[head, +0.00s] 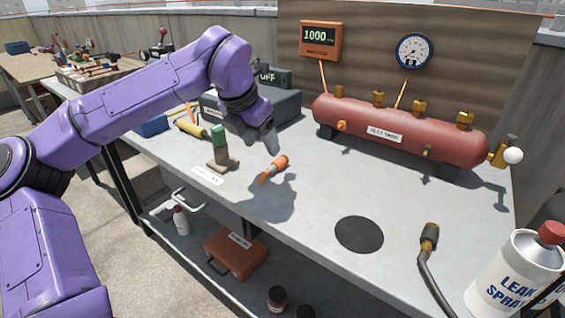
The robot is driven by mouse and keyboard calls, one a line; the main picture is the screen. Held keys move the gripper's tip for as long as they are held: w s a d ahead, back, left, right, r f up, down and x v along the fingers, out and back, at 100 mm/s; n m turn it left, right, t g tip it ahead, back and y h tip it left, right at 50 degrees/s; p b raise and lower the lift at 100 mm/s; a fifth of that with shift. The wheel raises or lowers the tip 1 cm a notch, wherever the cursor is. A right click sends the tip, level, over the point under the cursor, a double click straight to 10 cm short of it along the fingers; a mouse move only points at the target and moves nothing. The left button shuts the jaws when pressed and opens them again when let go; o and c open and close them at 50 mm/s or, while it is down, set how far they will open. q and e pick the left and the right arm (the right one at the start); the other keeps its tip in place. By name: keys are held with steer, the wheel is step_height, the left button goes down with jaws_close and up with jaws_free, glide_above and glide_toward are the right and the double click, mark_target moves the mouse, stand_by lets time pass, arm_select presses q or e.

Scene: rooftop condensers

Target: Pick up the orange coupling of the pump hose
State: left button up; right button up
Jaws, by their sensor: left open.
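The orange coupling (275,168) lies on the grey bench, a little right of a small brown stand with a green top. No hose can be clearly made out running from it. My left gripper (271,146) reaches in from the left and points down, just above and behind the coupling. It is open, seen nearly edge-on, with nothing visible between its fingers. I cannot tell the exact gap between fingertips and coupling. My right gripper is out of view.
The green-topped stand (222,152) is close by on the left. A red test tank (400,131) stands along the back. A black round mat (359,234), a black hose with a brass end (429,238) and a leak spray can (515,275) are at right. The bench's middle is clear.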

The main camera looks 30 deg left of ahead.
mark_target(272, 166)
arm_select(q)
steer(key=x, duration=0.2)
steer(key=b+x, duration=0.1)
steer(key=x, duration=0.4)
steer(key=shift+d+f, duration=0.3)
steer(key=shift+f, duration=0.15)
jaws_close()
